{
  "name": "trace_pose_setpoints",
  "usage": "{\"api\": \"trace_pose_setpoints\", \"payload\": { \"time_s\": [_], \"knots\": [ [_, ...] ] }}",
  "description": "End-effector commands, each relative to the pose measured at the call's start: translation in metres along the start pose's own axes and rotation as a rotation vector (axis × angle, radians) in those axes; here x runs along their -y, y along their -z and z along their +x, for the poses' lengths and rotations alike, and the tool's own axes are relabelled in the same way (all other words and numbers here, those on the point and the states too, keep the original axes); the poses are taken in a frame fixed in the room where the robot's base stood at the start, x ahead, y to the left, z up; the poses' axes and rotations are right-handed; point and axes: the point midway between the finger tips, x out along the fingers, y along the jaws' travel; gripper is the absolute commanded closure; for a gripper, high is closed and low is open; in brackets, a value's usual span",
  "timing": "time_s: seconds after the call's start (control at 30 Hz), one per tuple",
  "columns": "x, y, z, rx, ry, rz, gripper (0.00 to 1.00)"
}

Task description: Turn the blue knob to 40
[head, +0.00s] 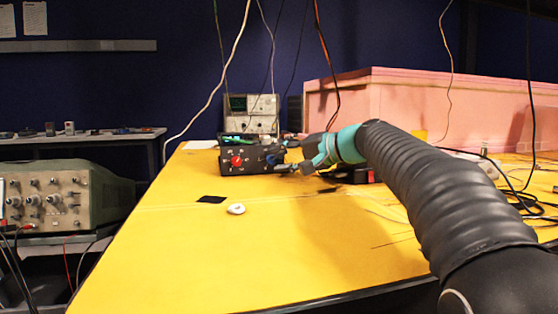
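A black box (228,169) with a panel of knobs stands on the yellow table toward the back. A red knob (237,161) shows on its front. A small blue knob (271,159) seems to show at the right of the panel, close to my gripper; its pointer and any scale are too small to read. My gripper (284,168) reaches in from the right, with its fingertips at the box's right side. I cannot tell whether they touch the knob or how far apart the fingers are. My arm and gripper hide the area right of the box.
A black patch (211,199) and a white ring-shaped item (236,209) lie in front of the box. An oscilloscope (251,112) stands behind it. A pink foam block (430,105) fills the back right. Cables hang from above. The table's front left is clear.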

Motion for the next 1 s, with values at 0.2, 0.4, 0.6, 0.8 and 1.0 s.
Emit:
{"api": "trace_pose_setpoints", "payload": {
  "time_s": [0.2, 0.4, 0.6, 0.8, 1.0],
  "knots": [
    [0.000, 0.001, -0.040, -0.005, -0.001, 0.000, 0.65],
    [-0.001, 0.001, -0.079, -0.004, -0.001, 0.002, 0.65],
    [-0.001, 0.001, -0.104, -0.002, 0.000, 0.001, 0.65],
    [-0.001, 0.000, -0.112, -0.001, -0.001, 0.001, 0.65],
    [-0.001, 0.000, -0.112, -0.001, 0.000, 0.001, 0.65]
  ]
}}
